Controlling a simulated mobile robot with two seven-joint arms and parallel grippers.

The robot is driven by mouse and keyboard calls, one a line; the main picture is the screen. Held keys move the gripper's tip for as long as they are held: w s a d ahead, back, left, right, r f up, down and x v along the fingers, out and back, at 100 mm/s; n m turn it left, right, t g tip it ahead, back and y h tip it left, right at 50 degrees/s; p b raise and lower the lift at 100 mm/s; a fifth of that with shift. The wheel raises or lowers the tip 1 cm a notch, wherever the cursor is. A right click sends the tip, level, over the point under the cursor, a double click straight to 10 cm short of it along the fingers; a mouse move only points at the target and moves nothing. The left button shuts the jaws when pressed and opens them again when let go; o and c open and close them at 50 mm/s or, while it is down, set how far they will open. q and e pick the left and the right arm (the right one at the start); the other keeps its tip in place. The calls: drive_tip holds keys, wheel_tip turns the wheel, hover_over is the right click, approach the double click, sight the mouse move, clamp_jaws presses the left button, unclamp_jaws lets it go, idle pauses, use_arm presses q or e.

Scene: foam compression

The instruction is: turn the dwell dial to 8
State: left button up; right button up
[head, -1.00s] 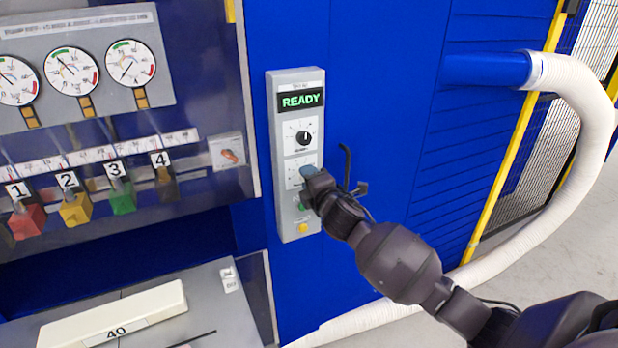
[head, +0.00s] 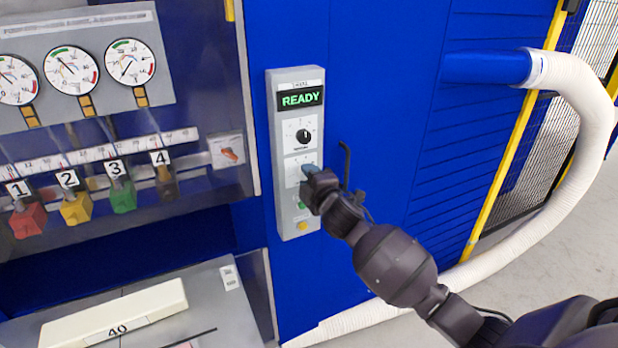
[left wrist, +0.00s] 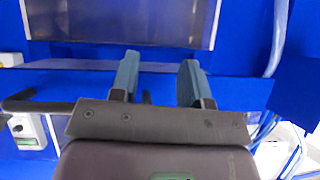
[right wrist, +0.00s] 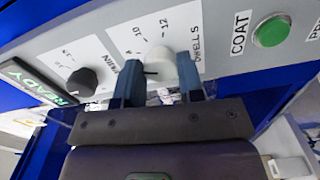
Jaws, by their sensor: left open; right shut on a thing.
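The dwell dial (right wrist: 161,62) is a pale round knob on the grey control panel (head: 284,120). In the right wrist view it sits between the fingers of my right gripper (right wrist: 160,82), which is shut on it. Numbers 10 and 12 and a DWELL label show around it; a dark mark shows on its side, but the exact setting cannot be read. In the head view my right gripper (head: 309,170) covers the dial. My left gripper (left wrist: 158,80) is open and empty in the left wrist view and out of the head view.
A black knob (head: 303,136) sits above the dial, under the green READY display (head: 301,98). A green COAT button (right wrist: 272,31) is below the dial. A yellow button (head: 303,226) is at the panel's bottom. A white hose (head: 590,120) curves at the right.

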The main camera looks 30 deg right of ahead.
drive_tip(key=o, duration=0.9)
drive_tip(key=shift+d, duration=0.1)
drive_tip(key=s, duration=0.3)
drive_tip(key=s+b, duration=0.1)
drive_tip(key=s, duration=0.6)
drive_tip(key=shift+s+a, duration=0.35)
drive_tip(key=shift+s, duration=0.05)
drive_tip(key=s+a+f+m+g, duration=0.1)
drive_tip(key=s+f+m+g, duration=0.1)
drive_tip(key=s+f+m, duration=0.3)
drive_tip(key=s+a+f+m+g+b, duration=0.1)
drive_tip(key=s+f+m, duration=0.4)
drive_tip(key=s+f, duration=0.5)
drive_tip(key=s+a+f+m+g, duration=0.2)
drive_tip(key=s+f+m, duration=0.3)
drive_tip(key=f, duration=0.7)
drive_tip(key=shift+s+a+f+g+y+b, duration=0.1)
drive_tip(key=shift+s+f+g+y+b, duration=0.2)
drive_tip(key=shift+s, duration=0.35)
drive_tip(key=shift+s+f+g+y+b, duration=0.1)
drive_tip(key=shift+s+g, duration=0.3)
drive_tip(key=shift+s, duration=0.25)
